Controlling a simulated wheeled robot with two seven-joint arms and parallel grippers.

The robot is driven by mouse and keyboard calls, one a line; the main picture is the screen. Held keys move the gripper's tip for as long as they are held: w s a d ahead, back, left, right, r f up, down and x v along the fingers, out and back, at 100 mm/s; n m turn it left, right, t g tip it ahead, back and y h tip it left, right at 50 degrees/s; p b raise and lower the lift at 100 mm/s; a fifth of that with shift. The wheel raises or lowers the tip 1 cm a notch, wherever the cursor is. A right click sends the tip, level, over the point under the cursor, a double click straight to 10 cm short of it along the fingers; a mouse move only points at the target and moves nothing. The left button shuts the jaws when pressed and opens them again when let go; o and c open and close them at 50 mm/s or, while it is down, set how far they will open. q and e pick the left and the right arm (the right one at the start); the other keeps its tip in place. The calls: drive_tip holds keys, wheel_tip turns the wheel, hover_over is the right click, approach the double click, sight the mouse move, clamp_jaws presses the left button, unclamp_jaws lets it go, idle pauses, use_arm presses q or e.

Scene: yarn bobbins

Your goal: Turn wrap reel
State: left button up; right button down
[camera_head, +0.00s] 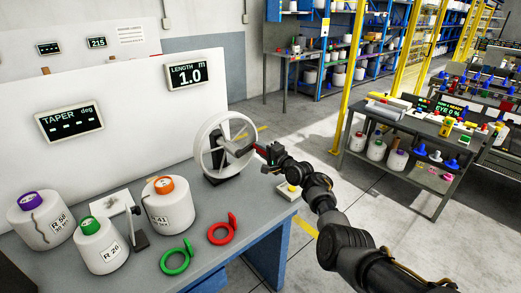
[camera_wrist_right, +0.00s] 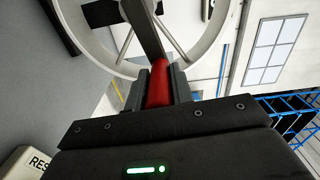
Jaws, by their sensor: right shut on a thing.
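The wrap reel (camera_head: 201,150) is a white spoked wheel on a dark stand at the right end of the grey table. My right gripper (camera_head: 254,150) reaches it from the right and is beside the wheel. In the right wrist view, my right gripper (camera_wrist_right: 158,86) is shut on the reel's red handle (camera_wrist_right: 158,75), with one finger on each side. The white rim (camera_wrist_right: 82,48) curves behind the handle. The length display (camera_head: 186,73) above reads 1.0 m. My left gripper is not in view.
Yarn bobbins with purple, green (camera_head: 101,247) and orange (camera_head: 168,207) tops stand at the left of the table. A green ring (camera_head: 176,259) and a red ring (camera_head: 221,231) lie in front of the reel. A taper display (camera_head: 70,122) shows dashes. A yellow post (camera_head: 350,85) stands right.

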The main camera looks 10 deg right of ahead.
drive_tip(key=shift+f, duration=0.3)
drive_tip(key=c, duration=1.6)
unclamp_jaws()
drive_tip(key=o, duration=0.4)
drive_tip(key=shift+s+r, duration=0.1)
drive_tip(key=shift+r, duration=0.05)
drive_tip(key=shift+s, duration=0.1)
drive_tip(key=v, duration=1)
drive_tip(key=shift+s+d, duration=0.25)
